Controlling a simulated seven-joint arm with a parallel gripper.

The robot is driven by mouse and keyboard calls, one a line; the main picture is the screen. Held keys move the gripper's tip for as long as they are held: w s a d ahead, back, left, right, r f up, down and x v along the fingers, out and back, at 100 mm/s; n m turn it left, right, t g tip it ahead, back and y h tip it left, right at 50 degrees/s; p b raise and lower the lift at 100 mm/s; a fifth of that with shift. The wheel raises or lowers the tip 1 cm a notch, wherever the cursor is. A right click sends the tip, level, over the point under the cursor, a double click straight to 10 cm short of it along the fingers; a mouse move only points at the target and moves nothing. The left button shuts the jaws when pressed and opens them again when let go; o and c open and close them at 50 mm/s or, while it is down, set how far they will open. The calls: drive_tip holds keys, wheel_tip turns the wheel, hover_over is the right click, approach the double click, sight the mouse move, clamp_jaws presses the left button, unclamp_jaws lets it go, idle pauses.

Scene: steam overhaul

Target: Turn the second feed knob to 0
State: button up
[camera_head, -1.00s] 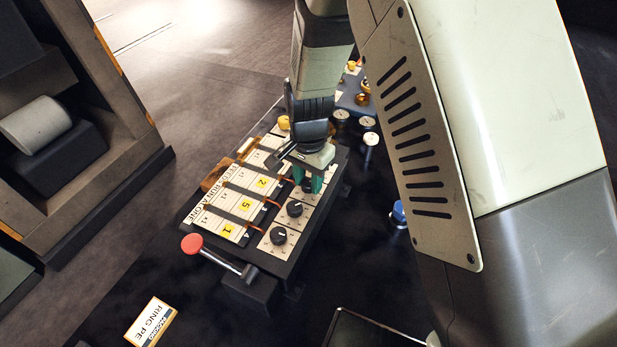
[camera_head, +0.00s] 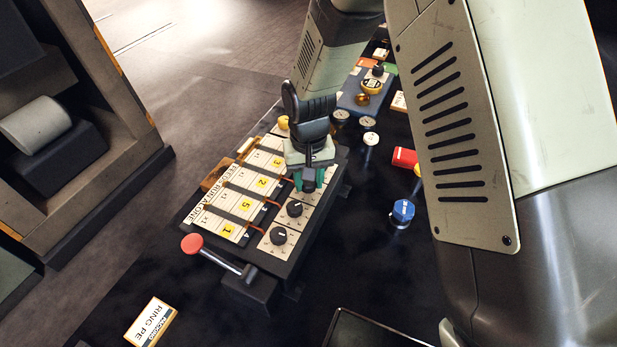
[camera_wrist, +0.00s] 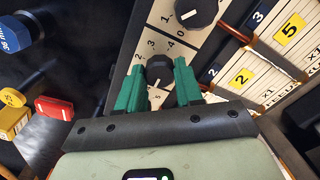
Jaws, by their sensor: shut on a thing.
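A row of black feed knobs runs along the right side of the feed panel (camera_head: 262,250). My gripper (camera_wrist: 160,84) has its green fingers on either side of one black knob (camera_wrist: 160,66), shut on it. In the head view, my gripper (camera_head: 309,181) is over the third knob from the front, which is mostly hidden. A neighbouring knob (camera_wrist: 196,9) with a white pointer line is free. It also shows in the head view (camera_head: 294,208), behind the front knob (camera_head: 279,235).
Yellow number tags (camera_head: 245,205) and copper-coloured links lie left of the knobs. A red-ended lever (camera_head: 192,243) sticks out at the front left. A blue cap (camera_head: 402,212) and a red block (camera_head: 404,157) stand to the right. A labelled box (camera_head: 151,322) lies in front.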

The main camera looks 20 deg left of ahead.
drive_tip(key=shift+n, duration=0.3)
idle(0.4)
drive_tip(key=o, duration=1)
drive_tip(key=shift+o, duration=0.2)
wheel_tip(320, 180, up, 11)
